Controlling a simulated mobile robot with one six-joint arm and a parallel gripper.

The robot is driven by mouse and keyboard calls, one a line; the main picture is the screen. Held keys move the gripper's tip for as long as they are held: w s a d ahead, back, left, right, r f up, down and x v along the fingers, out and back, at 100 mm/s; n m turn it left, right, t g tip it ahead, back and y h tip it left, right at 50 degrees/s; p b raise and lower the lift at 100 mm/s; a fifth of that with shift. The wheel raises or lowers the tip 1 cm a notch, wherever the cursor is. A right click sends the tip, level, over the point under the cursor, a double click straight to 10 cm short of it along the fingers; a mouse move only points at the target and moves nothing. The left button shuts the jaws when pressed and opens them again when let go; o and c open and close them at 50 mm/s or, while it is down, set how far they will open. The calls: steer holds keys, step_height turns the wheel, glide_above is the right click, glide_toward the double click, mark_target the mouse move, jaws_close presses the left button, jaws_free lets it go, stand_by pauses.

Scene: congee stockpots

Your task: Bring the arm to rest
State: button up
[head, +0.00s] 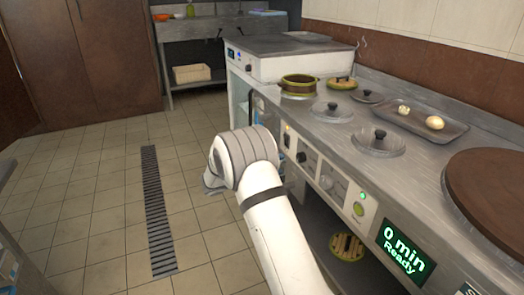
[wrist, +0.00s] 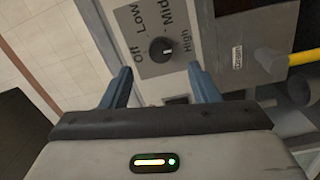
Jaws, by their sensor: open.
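My white arm (head: 272,215) reaches up from the bottom of the head view, in front of the counter, with its grey wrist part (head: 245,150) bent over the floor side. My gripper (wrist: 160,73) shows in the wrist view as two blue-grey fingers spread apart, with nothing held between them. A black control knob (wrist: 162,50) on a grey panel marked Off, Low, Mid and High appears beyond and between the fingers; no contact shows. In the head view the fingers are hidden or too small to make out.
The steel counter (head: 455,160) runs along the right, carrying a brass-coloured pot (head: 298,85), glass lids (head: 377,141), a tray (head: 400,122) and a large brown round lid (head: 490,185). A display (head: 403,248) reads "0 min Ready". The tiled floor (head: 100,215) at left is clear.

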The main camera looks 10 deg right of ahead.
steer(key=s+d+r+g+y+p, duration=0.2)
steer(key=s+r+y+p, duration=0.2)
steer(key=s+r+p, duration=0.6)
steer(key=s+d+r+g+y+p, duration=0.15)
steer(key=s+r+y+p, duration=0.35)
steer(key=s+r, duration=0.6)
steer(key=s+a+r+t+y+p, duration=0.1)
steer(key=s+a+r+y+p, duration=0.3)
steer(key=s+r+p, duration=0.4)
steer(key=s+a+r+t+y+p, duration=0.2)
steer(key=s+a+r+y+p, duration=0.3)
steer(key=r+p, duration=0.5)
steer(key=s+a, duration=0.1)
steer(key=s, duration=0.1)
steer(key=shift+s+r+n, duration=0.2)
steer(key=shift+s+n, duration=0.1)
steer(key=shift+s, duration=0.05)
